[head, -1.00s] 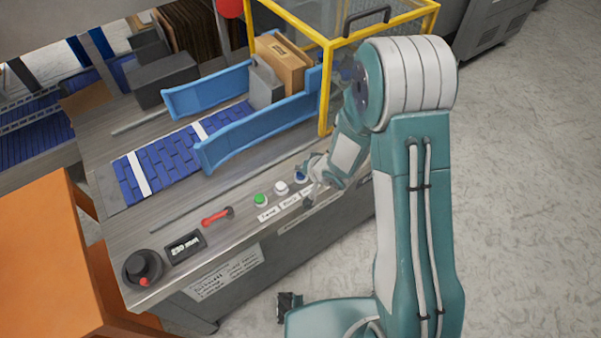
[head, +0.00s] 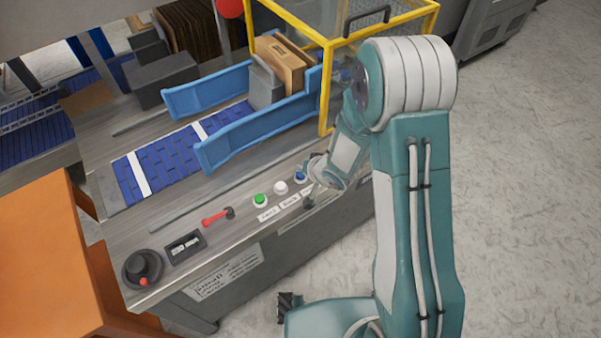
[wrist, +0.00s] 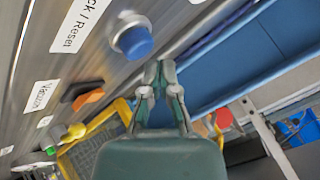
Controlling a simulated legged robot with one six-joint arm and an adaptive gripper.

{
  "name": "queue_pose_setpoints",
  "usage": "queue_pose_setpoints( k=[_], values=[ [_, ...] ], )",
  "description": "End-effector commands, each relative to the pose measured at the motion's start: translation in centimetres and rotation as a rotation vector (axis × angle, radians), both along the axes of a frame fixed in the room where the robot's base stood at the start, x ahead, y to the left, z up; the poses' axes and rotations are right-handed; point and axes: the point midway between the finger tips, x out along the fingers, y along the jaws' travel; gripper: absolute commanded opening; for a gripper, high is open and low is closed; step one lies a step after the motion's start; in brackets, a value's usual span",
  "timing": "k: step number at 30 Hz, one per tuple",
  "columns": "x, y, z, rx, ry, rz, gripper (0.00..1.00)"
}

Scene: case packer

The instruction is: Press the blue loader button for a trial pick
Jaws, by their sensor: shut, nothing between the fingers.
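The blue button (head: 300,177) is on the panel along the machine's front edge, right of a white button (head: 281,187) and a green button (head: 261,200). In the wrist view a blue round button (wrist: 135,42) in a light collar stands beside a label (wrist: 78,22) partly reading "ck / Reset". My gripper (head: 309,185) is just right of the blue button in the head view, partly hidden by its own wrist. In the wrist view my gripper (wrist: 162,70) is shut and empty, its tips to the lower right of the button. A gap shows between them; contact is not visible.
A red-handled lever (head: 216,217), a display (head: 186,247) and a black knob with a red part (head: 142,268) lie along the panel to the left. Blue guide rails (head: 250,135) flank the belt. A yellow-framed guard (head: 326,85) stands close behind my arm.

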Motion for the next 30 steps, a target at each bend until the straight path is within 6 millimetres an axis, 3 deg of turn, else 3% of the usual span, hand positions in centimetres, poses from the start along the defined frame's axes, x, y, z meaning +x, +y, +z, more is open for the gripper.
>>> queue_pose_setpoints(
  k=[30],
  values=[
    [-0.07, -0.07, -1.12, 0.0, 0.0, 0.0, 0.0]
  ],
)
